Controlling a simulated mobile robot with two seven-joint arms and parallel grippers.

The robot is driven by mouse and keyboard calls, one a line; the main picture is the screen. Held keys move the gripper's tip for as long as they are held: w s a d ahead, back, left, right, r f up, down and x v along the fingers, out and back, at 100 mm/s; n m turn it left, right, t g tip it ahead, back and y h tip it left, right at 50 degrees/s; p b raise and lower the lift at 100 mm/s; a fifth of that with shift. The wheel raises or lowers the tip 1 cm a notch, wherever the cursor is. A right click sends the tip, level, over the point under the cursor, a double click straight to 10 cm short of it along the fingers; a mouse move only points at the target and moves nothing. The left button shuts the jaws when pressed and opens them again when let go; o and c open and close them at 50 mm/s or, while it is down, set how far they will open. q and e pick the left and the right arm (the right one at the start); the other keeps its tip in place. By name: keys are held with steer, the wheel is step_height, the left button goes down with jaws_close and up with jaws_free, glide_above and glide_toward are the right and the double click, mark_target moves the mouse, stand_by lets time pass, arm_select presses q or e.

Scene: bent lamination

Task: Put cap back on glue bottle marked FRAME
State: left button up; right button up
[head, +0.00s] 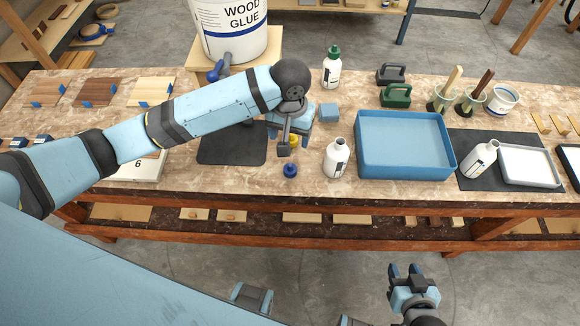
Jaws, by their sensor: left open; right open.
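Two white glue bottles stand without caps: one bottle (337,158) left of the blue tray, another (480,158) on a dark mat right of the tray, looking tilted. A third white bottle (332,72) at the back wears a green cap (334,51). The labels are too small to read, so I cannot tell which says FRAME. A blue cap (290,170) lies on the table left of the near bottle. A yellow item (294,139), perhaps another cap, is partly hidden by my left gripper (285,148). That gripper is open above it. My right gripper (405,270) is open and empty, in front of the bench.
The blue tray (405,174) fills the middle right. A white-lined grey tray (529,166) lies on the right mat. A dark mat (230,150) lies left of my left gripper.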

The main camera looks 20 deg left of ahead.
mark_target(290, 164)
arm_select(q)
step_height(290, 164, down, 9)
steer(key=shift+r, duration=0.15)
stand_by(0.4)
step_height(290, 164, down, 5)
steer(key=shift+d+f, duration=0.1)
stand_by(0.4)
steer(key=c, duration=1)
